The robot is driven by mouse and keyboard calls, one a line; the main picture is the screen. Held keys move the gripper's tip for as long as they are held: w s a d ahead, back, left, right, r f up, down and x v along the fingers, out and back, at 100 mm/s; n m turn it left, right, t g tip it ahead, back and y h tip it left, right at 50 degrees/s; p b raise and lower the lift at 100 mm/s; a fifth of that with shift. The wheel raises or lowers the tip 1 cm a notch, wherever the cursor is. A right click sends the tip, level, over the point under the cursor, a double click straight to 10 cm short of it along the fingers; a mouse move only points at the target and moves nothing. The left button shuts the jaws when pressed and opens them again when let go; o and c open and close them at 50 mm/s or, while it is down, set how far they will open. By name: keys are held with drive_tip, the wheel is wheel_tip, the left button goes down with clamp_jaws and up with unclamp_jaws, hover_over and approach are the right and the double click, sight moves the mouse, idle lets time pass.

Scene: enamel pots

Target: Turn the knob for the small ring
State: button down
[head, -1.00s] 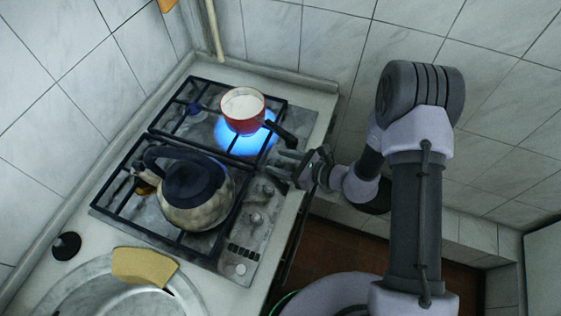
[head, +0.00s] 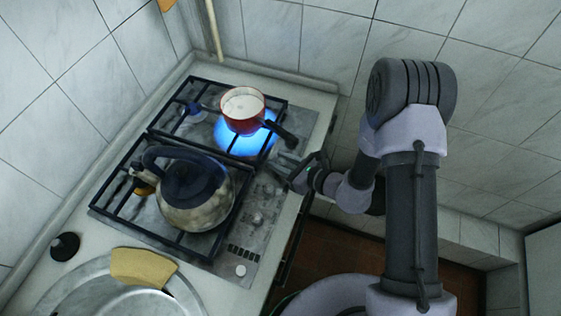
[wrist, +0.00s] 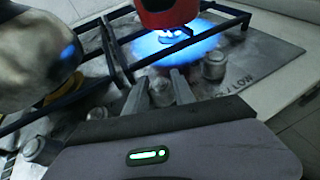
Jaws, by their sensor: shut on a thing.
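A row of grey knobs runs along the hob's edge. In the wrist view, my gripper (wrist: 159,91) has its two grey fingers on either side of one knob (wrist: 160,92) and is shut on it. Another knob (wrist: 214,65) stands just to the right and further knobs (wrist: 98,111) to the left. In the head view, my gripper (head: 280,168) reaches over the hob's right edge and partly hides the knobs there. A blue flame (head: 232,139) burns under a red pot (head: 240,123) with white contents. I cannot read which ring the held knob belongs to.
A steel kettle (head: 190,207) with a dark lid stands on the near grate. The pot's dark handle (head: 281,133) sticks out close to my gripper. A yellow cloth (head: 142,267) lies on the sink edge. Tiled walls (head: 335,40) bound the hob.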

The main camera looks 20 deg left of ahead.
drive_tip(key=shift+m+t+h+b, duration=0.3)
drive_tip(key=shift+m+t+h, duration=1.1)
drive_tip(key=shift+m+t, duration=0.65)
drive_tip(key=shift+m, duration=0.25)
drive_tip(key=c, duration=1.1)
unclamp_jaws()
drive_tip(key=shift+t, duration=0.25)
drive_tip(key=shift+o, duration=0.2)
